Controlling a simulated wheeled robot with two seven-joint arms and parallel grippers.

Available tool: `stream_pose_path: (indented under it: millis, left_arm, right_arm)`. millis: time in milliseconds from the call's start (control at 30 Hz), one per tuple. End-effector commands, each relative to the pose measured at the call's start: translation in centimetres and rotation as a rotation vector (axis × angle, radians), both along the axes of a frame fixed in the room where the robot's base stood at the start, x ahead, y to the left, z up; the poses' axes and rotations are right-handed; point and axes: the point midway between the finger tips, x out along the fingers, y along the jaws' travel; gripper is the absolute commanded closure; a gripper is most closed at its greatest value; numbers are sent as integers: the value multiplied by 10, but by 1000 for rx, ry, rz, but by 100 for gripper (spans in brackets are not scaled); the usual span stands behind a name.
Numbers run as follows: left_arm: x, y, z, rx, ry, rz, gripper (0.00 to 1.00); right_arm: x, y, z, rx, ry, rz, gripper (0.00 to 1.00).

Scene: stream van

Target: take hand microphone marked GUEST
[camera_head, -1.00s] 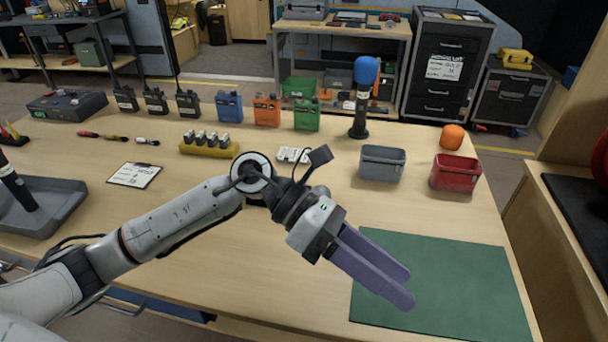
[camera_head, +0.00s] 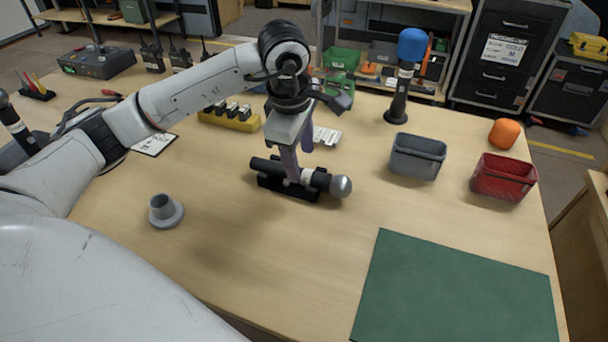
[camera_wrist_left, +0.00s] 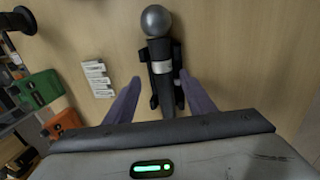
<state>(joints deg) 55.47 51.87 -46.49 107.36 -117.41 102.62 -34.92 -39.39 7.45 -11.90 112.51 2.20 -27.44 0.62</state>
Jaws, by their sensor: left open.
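A black hand microphone (camera_head: 318,178) with a silver grille and a white band lies in a low black holder (camera_head: 285,187) on the table. Its band is too small to read. The microphone also shows in the left wrist view (camera_wrist_left: 160,50), grille at the top. My left gripper (camera_head: 298,166) is open and points down at the microphone. In the left wrist view its fingers (camera_wrist_left: 160,80) stand on either side of the handle, with gaps. A second microphone (camera_head: 400,95) with a blue foam top stands upright further back. A third (camera_head: 14,122) shows at the left edge. My right gripper is not in view.
A grey bin (camera_head: 418,158) and a red bin (camera_head: 503,178) stand to the right, with an orange foam ball (camera_head: 504,134) behind. A green mat (camera_head: 455,295) lies at front right. A grey round stand (camera_head: 165,211) is at front left. A yellow rack (camera_head: 228,122) is behind.

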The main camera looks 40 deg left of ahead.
Motion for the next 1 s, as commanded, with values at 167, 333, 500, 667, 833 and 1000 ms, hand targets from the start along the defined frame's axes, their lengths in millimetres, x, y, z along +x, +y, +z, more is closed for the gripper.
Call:
stream_pose_path:
  millis: [167, 333, 500, 667, 833, 1000]
  left_arm:
    - [-1, -4, -29, -1, 7, 0, 50]
    - [4, -3, -45, -1, 3, 0, 50]
    - [5, -3, -46, -1, 1, 0, 50]
    - [5, -3, -46, -1, 2, 0, 65]
    - [5, -3, -46, -1, 2, 0, 94]
    - [5, -3, -45, -2, 0, 0, 100]
  right_arm:
    - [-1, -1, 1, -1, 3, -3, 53]
    - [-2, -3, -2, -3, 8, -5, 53]
    - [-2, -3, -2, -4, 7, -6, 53]
    - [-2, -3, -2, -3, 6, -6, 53]
    - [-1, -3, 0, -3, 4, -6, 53]
    - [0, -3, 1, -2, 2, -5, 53]
